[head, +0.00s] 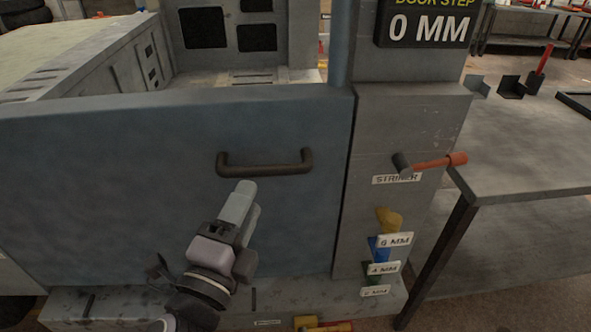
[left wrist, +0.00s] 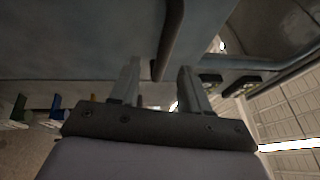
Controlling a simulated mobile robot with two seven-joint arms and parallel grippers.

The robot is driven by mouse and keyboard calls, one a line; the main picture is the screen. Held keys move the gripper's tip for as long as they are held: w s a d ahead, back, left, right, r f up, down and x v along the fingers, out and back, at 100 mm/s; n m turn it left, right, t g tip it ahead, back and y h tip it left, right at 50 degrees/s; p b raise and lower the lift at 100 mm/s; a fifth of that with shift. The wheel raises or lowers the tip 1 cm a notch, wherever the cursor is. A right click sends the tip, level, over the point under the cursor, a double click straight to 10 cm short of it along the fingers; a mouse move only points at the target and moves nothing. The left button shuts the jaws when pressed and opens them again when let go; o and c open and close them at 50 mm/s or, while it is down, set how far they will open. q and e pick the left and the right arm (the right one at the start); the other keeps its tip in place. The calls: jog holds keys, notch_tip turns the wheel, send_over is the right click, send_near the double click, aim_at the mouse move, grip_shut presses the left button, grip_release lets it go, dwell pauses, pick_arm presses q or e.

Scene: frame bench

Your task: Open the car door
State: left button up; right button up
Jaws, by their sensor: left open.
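The car door (head: 110,190) is a wide blue-grey panel. It appears closed, its right edge beside a grey pillar (head: 385,130) with a narrow dark seam. A dark bar handle (head: 265,169) is fixed level near the door's upper right. My left gripper (head: 243,190) is open, its fingertips just below the handle's left half. In the left wrist view the handle (left wrist: 170,40) runs between the lines of the two fingers of my left gripper (left wrist: 160,75); I cannot tell whether they touch it. My right gripper is not in view.
A sign (head: 430,25) on the pillar reads 0 MM. An orange-handled tool (head: 435,162) sticks out by the STRIKER label (head: 396,179). Several coloured pieces with mm labels hang below. A grey table (head: 520,150) stands at right. A ledge (head: 330,298) lies under the door.

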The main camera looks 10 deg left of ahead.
aim_at(265, 176)
pick_arm(q)
jog(key=shift+w+d+r, duration=0.3)
jog(key=shift+d+r, duration=0.05)
jog(key=shift+d, duration=0.1)
jog(key=shift+w+d+r+p, duration=0.15)
jog(key=shift+w+p, duration=0.15)
jog(key=shift+w, duration=0.8)
jog(key=shift+w+d+r+p, duration=0.1)
jog(key=shift+w+r+p, duration=0.2)
jog(key=shift+w, duration=0.8)
jog(key=shift+w+d+r+p, duration=0.1)
jog(key=shift+w+p, duration=0.25)
jog(key=shift+w, duration=0.75)
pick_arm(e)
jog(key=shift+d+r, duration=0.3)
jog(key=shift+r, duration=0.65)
pick_arm(q)
jog(key=shift+f, duration=0.1)
grip_shut()
